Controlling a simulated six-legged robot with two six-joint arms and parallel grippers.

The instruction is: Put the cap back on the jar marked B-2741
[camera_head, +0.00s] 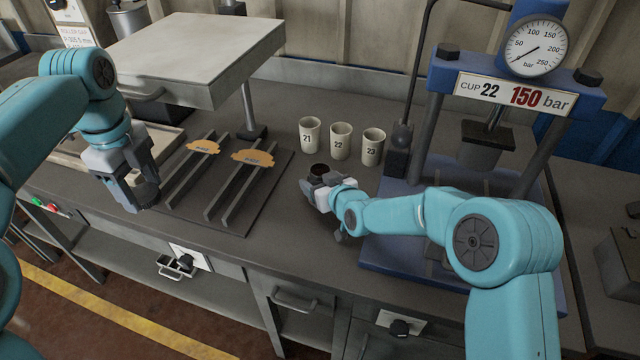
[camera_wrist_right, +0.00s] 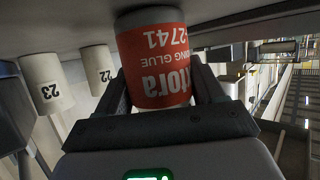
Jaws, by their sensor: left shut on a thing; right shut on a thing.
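The jar (camera_wrist_right: 155,62) has a red label reading "2741" upside down in the right wrist view; the start of the marking is hidden. My right gripper (camera_wrist_right: 165,98) is shut around the jar. In the head view, my right gripper (camera_head: 318,185) is at the bench's front middle, and the jar's dark round top (camera_head: 319,170) shows above its fingers, with no cap visible on it.
Cups marked 21 (camera_head: 310,136), 22 (camera_head: 341,142) and 23 (camera_head: 372,148) stand behind the jar. A blue press (camera_head: 425,160) with a gauge stands right. Metal rails (camera_head: 237,190) with brown pieces lie left, near a raised grey plate (camera_head: 190,55).

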